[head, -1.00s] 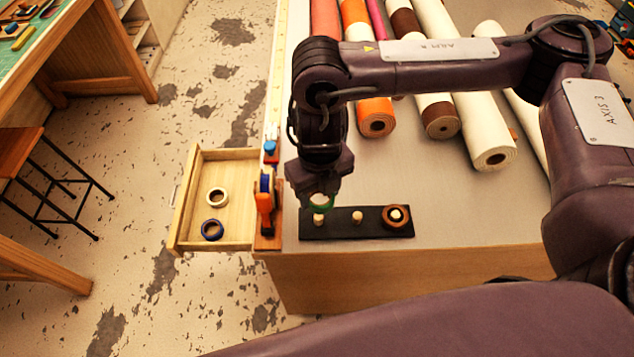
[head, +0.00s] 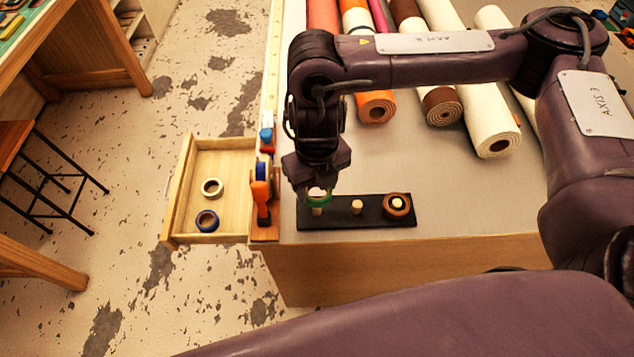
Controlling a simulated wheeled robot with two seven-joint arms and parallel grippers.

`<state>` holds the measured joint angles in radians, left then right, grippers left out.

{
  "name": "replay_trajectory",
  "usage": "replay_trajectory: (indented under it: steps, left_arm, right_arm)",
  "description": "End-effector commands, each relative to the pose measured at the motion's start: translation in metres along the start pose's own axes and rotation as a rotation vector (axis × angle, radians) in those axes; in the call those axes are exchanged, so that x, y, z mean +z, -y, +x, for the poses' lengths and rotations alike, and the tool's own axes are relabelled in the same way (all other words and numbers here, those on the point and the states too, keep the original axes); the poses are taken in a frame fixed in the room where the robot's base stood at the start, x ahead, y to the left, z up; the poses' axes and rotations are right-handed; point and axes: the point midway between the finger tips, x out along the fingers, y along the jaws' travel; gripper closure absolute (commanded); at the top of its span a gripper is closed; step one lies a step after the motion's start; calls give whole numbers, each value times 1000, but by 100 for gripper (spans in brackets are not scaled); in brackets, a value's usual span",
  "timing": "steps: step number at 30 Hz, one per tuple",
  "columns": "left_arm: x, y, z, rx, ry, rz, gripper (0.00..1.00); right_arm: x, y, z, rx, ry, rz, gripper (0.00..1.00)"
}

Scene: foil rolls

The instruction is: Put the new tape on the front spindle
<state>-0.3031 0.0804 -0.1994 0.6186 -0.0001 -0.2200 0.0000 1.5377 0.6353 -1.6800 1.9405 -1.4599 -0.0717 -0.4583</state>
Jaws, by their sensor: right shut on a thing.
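My right gripper (head: 318,187) is shut on a green tape roll (head: 319,196), which hangs over the left peg (head: 317,211) of a black peg board (head: 338,216). The peg's lower part shows under the roll; whether its tip is inside the ring I cannot tell. The middle peg (head: 357,206) is bare. A brown roll (head: 397,205) sits around the right peg. To the left, a tape dispenser with an orange part (head: 262,199) and a blue roll (head: 262,170) stands at the table's left edge. My left gripper is out of view.
Several large rolls (head: 490,128) lie at the back of the grey table (head: 390,170). The table is clear between them and the board.

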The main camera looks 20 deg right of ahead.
Motion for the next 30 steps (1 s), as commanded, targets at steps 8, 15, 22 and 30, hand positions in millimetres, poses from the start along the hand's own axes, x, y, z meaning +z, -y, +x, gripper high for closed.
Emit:
replay_trajectory:
  steps: [8, 15, 22, 30]
  left_arm:
    - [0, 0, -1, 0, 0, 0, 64]
    - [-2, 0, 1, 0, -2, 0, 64]
    - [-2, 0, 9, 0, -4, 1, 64]
    - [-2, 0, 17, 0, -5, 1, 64]
  right_arm:
    - [1, 0, 0, 0, 0, 0, 73]
    - [1, 0, 2, 0, 0, 0, 73]
    - [0, 0, 11, 0, 0, 0, 73]
    - [1, 0, 22, 0, 0, 0, 73]
